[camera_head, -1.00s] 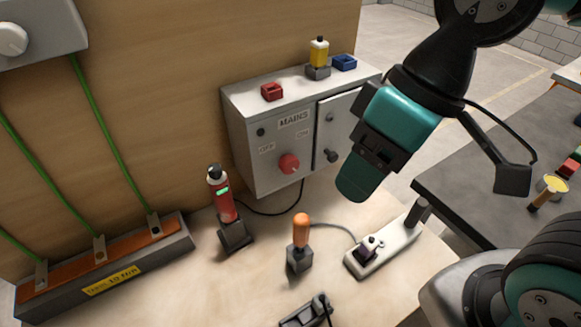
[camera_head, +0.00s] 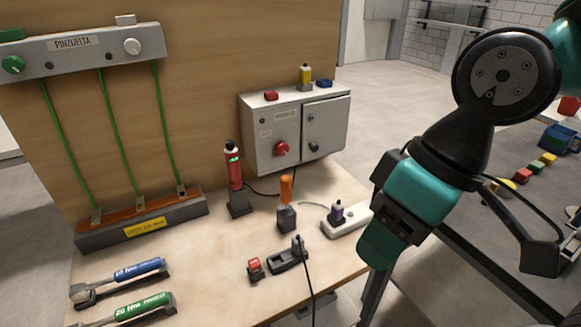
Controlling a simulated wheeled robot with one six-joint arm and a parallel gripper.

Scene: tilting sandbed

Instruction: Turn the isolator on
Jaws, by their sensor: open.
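The isolator is a red rotary knob (camera_head: 281,148) on the front of the grey mains box (camera_head: 262,132), which stands against the wooden back panel. Which way the knob points is too small to tell now. My gripper (camera_head: 375,292) hangs at the lower right, in front of the bench's right edge. It is well apart from the knob, to the right and nearer the camera. It is open and no object shows in it. Its fingers are seen nearly edge-on, so the gap between them is not clear.
A red bottle (camera_head: 234,168), an orange-handled tool (camera_head: 286,192) and a white socket strip (camera_head: 345,220) stand on the bench before the box. A black holder with a cable (camera_head: 288,256) lies nearer. Torque wrenches (camera_head: 122,278) lie front left. A dark table (camera_head: 490,255) is at right.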

